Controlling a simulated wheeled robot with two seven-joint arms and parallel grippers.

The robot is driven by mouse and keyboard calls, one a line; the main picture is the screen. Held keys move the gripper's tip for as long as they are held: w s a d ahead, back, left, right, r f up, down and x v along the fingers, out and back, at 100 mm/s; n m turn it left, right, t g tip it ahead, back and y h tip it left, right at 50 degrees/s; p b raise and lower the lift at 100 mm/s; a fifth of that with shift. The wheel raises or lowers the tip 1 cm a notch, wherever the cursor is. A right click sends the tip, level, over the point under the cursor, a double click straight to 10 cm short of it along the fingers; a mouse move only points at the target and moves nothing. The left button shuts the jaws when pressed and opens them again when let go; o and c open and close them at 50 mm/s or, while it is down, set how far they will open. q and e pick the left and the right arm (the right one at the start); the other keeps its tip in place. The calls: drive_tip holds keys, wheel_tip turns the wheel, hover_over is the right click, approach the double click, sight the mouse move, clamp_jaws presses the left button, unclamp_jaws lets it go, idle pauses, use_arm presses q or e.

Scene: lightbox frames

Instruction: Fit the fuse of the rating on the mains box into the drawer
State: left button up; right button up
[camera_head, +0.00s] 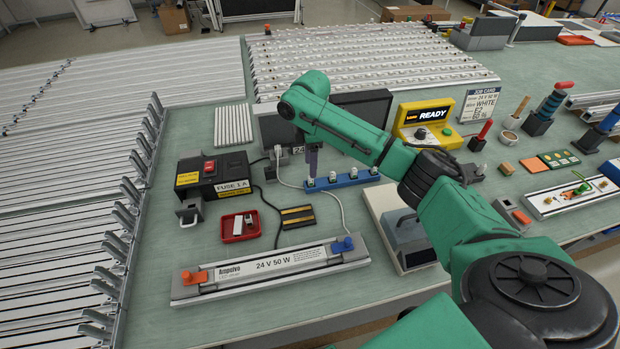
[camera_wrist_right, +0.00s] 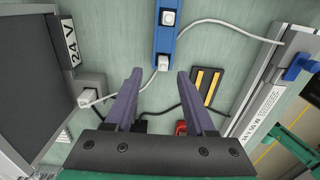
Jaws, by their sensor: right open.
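The black mains box (camera_head: 213,172) has a red switch and a label reading "FUSE 1 A" (camera_head: 233,186). A small grey drawer-like part (camera_head: 190,212) stands at its front. A blue rack (camera_head: 345,179) holds several pale fuses in a row; their ratings are too small to read. My right gripper (camera_head: 312,176) points down over the rack's left end. In the right wrist view my open gripper (camera_wrist_right: 158,76) has its fingers on both sides of the end fuse (camera_wrist_right: 163,63), with nothing clamped. Another fuse (camera_wrist_right: 168,17) stands further along the rack. My left gripper is not in view.
A red tray (camera_head: 254,234) with small pale parts lies before the mains box. A striped black-and-yellow block (camera_head: 297,216) and loose cables are beside it. The "24 V 50 W" lamp bar (camera_head: 270,268) lies in front. A "READY" tester (camera_head: 410,133) stands behind my arm.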

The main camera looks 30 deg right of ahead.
sight(311, 182)
drive_tip(key=f, duration=0.2)
drive_tip(key=f+p, duration=0.1)
drive_tip(key=f, duration=0.1)
drive_tip(key=shift+s+a, duration=0.1)
drive_tip(key=shift+s, duration=0.2)
drive_tip(key=shift+w+f, duration=0.1)
drive_tip(key=c, duration=0.9)
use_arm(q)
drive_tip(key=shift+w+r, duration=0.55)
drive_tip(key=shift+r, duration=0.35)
use_arm(e)
clamp_jaws()
